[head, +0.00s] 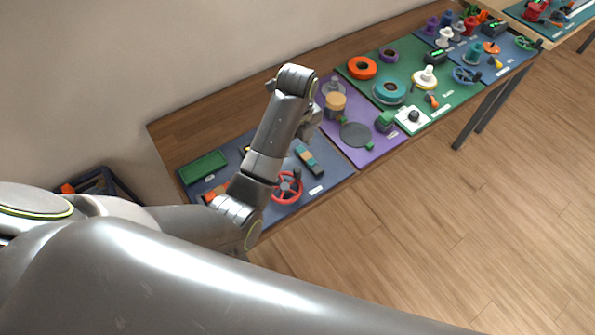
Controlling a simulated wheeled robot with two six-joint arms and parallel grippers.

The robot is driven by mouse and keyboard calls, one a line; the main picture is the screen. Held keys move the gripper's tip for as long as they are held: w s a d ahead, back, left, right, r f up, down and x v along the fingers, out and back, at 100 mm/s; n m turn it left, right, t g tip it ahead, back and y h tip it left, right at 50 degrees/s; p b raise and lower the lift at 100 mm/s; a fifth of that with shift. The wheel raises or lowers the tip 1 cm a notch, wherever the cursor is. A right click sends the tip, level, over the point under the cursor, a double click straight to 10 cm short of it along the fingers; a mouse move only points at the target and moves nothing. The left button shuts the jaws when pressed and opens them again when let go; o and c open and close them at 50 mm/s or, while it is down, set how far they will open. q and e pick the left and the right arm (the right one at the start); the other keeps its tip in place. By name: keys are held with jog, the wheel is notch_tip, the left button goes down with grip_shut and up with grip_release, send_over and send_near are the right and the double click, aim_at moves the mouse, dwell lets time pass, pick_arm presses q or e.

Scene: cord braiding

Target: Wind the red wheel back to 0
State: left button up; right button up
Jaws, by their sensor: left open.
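The red wheel (287,188), a spoked handwheel, stands at the front edge of the blue-grey panel (318,190) on the near end of the bench. Its left side is close to my arm link in the picture. Its scale marks are too small to read. My left gripper (311,124) is at the end of my bent left arm, up and to the right of the wheel and apart from it. It is open, partly hidden by the arm, and its fingertips are hard to make out. My right gripper is out of view.
A green tray (203,167) and a block with coloured strips (309,160) are on the same panel. A purple panel (362,157) with a grey disc (356,134) adjoins it, then a green panel (455,95). A dark bin (100,185) stands left. Floor at right is clear.

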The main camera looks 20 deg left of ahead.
pick_arm(q)
jog(key=b, duration=0.3)
send_over(298, 169)
notch_tip(298, 169, down, 6)
jog(key=shift+f, duration=0.1)
notch_tip(298, 169, down, 6)
jog(key=shift+a+f+p, duration=0.1)
jog(key=shift+f+p, duration=0.15)
jog(key=shift+p, duration=0.35)
jog(key=shift+f, duration=0.6)
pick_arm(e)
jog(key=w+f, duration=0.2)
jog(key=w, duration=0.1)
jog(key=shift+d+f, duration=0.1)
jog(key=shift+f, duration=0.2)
pick_arm(q)
jog(key=shift+c, duration=0.3)
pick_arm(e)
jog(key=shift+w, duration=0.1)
pick_arm(q)
grip_shut()
